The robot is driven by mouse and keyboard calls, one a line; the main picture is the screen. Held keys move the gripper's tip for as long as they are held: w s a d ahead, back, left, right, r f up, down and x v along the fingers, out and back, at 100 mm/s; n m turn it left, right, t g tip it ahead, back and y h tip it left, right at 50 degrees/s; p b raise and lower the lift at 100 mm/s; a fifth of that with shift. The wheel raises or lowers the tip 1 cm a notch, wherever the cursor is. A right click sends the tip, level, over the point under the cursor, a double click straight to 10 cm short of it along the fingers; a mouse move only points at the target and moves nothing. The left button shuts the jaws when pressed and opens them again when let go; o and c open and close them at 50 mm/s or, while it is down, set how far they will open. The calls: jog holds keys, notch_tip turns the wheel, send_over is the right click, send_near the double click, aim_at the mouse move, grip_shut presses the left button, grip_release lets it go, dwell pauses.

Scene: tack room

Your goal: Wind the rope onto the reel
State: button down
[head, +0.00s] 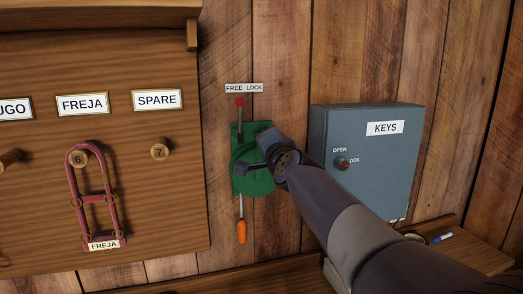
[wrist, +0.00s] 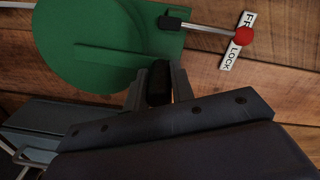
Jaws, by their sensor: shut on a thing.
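The green reel (head: 259,188) is mounted on the plank wall and also shows in the wrist view (wrist: 85,25). A green crank arm (wrist: 105,53) runs across its face to a black crank grip (wrist: 159,80). My gripper (wrist: 158,90) is shut on this grip; in the head view my gripper (head: 266,166) covers part of the reel. A short pale length of rope (head: 241,206) hangs below the reel and ends in an orange piece (head: 241,232). A lever with a red ball (head: 240,102) points up, close to the middle of the FREE LOCK label (head: 244,88). Rope inside the reel is hidden.
A peg board (head: 110,220) with a red halter (head: 73,190) is at the left. A wooden shelf (head: 480,252) with a pen is below right.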

jog(key=shift+w+d+f+m+b, duration=0.1)
jog(key=shift+w+d+m+b, duration=0.05)
jog(key=shift+d+m+b, duration=0.4)
jog(key=shift+w+d+f+m+b, duration=0.1)
jog(key=shift+w+d+m+b, duration=0.05)
jog(key=shift+d+m+b, duration=0.35)
jog(key=c, duration=1.2)
grip_release()
jog(key=shift+s, duration=0.1)
jog(key=b+v, duration=0.1)
jog(key=v, duration=0.9)
jog(key=shift+s, duration=0.35)
jog(key=shift+r, duration=0.1)
